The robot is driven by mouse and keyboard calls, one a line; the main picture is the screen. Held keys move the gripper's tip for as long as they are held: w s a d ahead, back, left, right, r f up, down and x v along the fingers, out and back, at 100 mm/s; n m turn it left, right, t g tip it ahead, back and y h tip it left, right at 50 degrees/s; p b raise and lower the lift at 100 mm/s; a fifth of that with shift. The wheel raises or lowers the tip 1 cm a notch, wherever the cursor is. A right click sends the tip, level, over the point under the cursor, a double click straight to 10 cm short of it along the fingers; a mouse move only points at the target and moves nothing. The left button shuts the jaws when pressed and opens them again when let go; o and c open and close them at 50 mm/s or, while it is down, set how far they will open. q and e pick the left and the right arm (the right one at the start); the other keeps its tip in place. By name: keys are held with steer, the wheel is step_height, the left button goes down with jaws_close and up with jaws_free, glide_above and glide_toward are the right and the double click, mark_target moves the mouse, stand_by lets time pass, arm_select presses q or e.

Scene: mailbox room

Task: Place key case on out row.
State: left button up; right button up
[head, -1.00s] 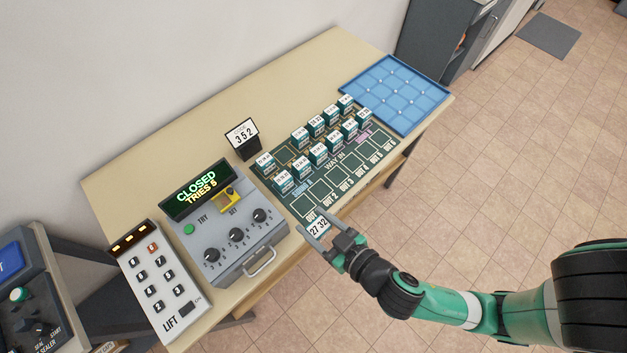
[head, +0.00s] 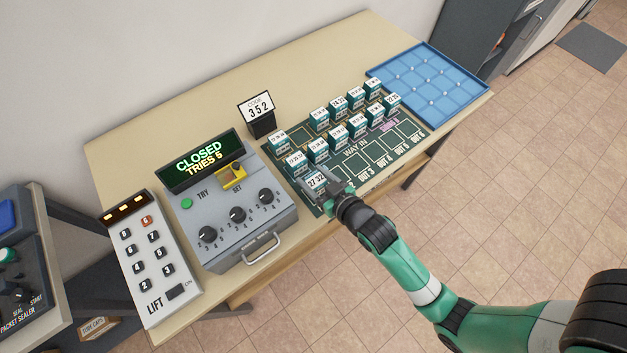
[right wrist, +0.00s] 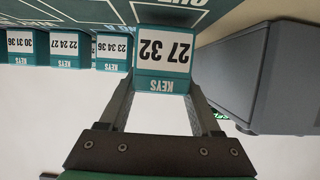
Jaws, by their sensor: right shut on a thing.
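The key case marked 27 32 (head: 316,181) is teal with a white label. My right gripper (head: 322,184) is shut on it at the left end of the dark green board, over or at the OUT row's first places. It also shows in the right wrist view (right wrist: 164,50) between the two fingers (right wrist: 163,95). Whether it touches the board is hard to tell. The OUT row (head: 385,161) runs along the board's near edge, with OUT 3 to OUT 6 bare. My left gripper is out of view.
Several other key cases (head: 318,146) stand in two rows behind. A grey code box (head: 234,220) reading CLOSED, TRIES 5 stands close on the left. A blue tray (head: 425,85) lies at the right.

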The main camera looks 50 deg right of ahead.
steer(key=shift+s+f, duration=0.1)
steer(key=shift+f, duration=0.45)
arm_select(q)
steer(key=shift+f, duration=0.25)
arm_select(e)
steer(key=shift+r, duration=0.1)
steer(key=o, duration=1.4)
steer(key=shift+o, duration=0.2)
arm_select(q)
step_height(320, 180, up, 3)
steer(key=p, duration=0.3)
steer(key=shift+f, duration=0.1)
arm_select(e)
steer(key=v, duration=1.2)
steer(key=shift+r, duration=0.1)
